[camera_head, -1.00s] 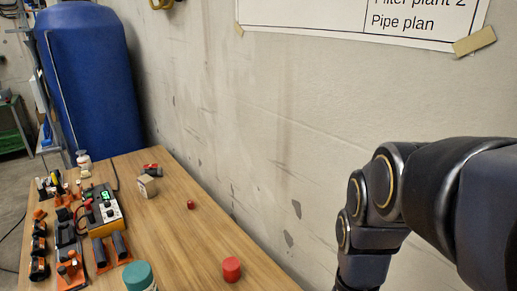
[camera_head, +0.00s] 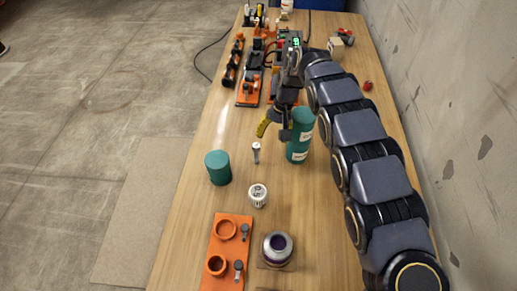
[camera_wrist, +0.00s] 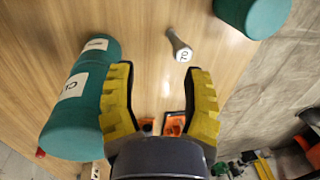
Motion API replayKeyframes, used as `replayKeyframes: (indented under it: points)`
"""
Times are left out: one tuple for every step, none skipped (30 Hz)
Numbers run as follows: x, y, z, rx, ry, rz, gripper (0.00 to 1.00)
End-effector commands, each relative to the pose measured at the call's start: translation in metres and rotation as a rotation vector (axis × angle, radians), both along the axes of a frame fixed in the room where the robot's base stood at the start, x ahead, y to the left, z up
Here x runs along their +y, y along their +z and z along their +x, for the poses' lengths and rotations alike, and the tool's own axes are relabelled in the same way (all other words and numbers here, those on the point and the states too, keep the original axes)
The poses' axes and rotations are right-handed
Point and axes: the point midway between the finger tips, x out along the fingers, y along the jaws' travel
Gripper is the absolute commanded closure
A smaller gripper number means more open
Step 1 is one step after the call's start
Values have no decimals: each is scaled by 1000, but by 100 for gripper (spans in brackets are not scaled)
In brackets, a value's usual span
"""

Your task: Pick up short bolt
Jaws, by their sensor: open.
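A small grey bolt-like piece (camera_head: 256,152) stands alone on the table between two teal cylinders. It also shows in the wrist view (camera_wrist: 179,45), with a white label on its end, just beyond my fingertips. Two more dark-headed bolts, a rear one (camera_head: 245,231) and a front one (camera_head: 238,267), are at the orange plate (camera_head: 226,250). I cannot tell by length which bolt is the short one. My gripper (camera_head: 275,130) is open and empty above the table. Its yellow fingers (camera_wrist: 160,75) are spread, apart from the lone bolt.
A tall labelled teal cylinder (camera_head: 299,140) stands close beside my gripper. A shorter teal cylinder (camera_head: 218,168) is left of the lone bolt. A white-and-metal round piece (camera_head: 258,195) and a purple-topped metal part (camera_head: 278,248) stand nearer. Orange racks (camera_head: 250,88) fill the far left.

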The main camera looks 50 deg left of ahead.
Motion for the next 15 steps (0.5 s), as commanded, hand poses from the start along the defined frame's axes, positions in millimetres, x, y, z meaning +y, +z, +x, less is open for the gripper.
replayKeyframes:
  points:
    - [14, -10, -11, -40, 161, -3, 51]
    - [18, -14, -14, -63, 242, -7, 51]
    - [24, -19, -18, -90, 340, -13, 51]
    - [27, -22, -20, -108, 403, -17, 51]
    - [31, -25, -22, -123, 460, -20, 51]
    - [34, -27, -24, -140, 522, -26, 51]
    - [36, -29, -25, -151, 558, -30, 51]
    - [37, -30, -26, -158, 587, -32, 51]
    - [39, -33, -27, -165, 615, -36, 51]
    - [39, -35, -27, -168, 628, -38, 51]
    - [39, -37, -27, -169, 635, -38, 51]
    - [39, -42, -27, -169, 639, -40, 51]
    - [39, -45, -27, -169, 639, -40, 51]
    - [39, -49, -27, -169, 639, -41, 51]
    - [38, -53, -27, -168, 638, -42, 51]
